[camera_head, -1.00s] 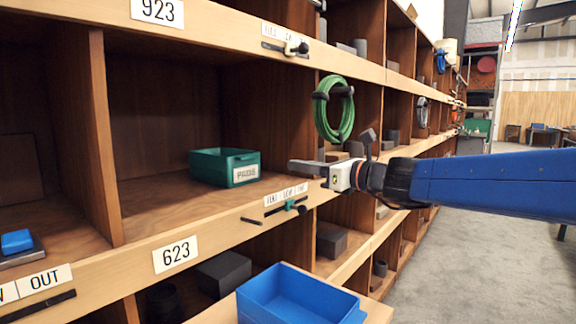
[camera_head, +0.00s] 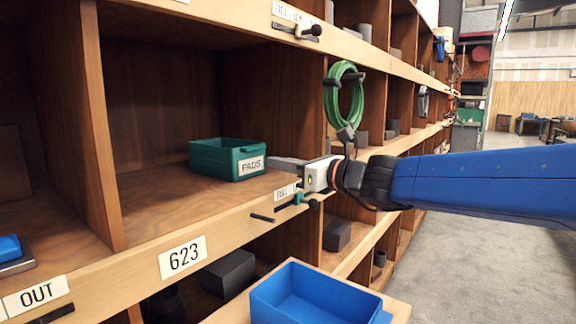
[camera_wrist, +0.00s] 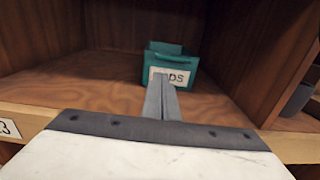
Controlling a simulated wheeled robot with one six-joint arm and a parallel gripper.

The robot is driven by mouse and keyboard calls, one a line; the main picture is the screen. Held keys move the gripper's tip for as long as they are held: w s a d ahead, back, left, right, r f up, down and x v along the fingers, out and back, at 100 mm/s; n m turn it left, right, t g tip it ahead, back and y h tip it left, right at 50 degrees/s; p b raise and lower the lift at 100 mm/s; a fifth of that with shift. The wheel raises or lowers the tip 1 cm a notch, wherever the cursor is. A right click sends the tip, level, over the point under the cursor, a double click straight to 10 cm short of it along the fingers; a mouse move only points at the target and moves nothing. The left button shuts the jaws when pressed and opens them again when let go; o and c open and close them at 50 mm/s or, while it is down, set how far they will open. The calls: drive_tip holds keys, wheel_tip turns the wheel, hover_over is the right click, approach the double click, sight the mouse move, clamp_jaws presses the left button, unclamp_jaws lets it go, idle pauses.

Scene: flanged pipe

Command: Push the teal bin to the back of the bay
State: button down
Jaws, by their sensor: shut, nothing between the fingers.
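The teal bin (camera_head: 228,160) sits upright on the wooden floor of the open bay (camera_head: 165,205) above the 623 label, with a white PADS label on its front. Bare shelf and the back wall lie behind it. My gripper (camera_head: 272,162) is at the bay's front edge, fingers shut and empty, pointing in toward the bin's front. In the wrist view the shut fingers (camera_wrist: 161,98) overlap the lower part of the PADS label on the bin (camera_wrist: 172,60). I cannot tell whether the tips touch the bin.
A blue bin (camera_head: 310,295) stands on a board jutting out below. A small teal-handled latch (camera_head: 298,200) sits on the bay's front rail. A green hose coil (camera_head: 343,95) hangs right of the bay, close to my wrist. Upright dividers bound the bay.

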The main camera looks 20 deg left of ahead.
sight(244, 156)
drive_tip(key=x, duration=0.8)
drive_tip(key=shift+w+a, duration=0.15)
drive_tip(key=shift+a, duration=0.15)
drive_tip(key=shift+a, duration=0.1)
drive_tip(key=x, duration=0.4)
drive_tip(key=shift+a, duration=0.1)
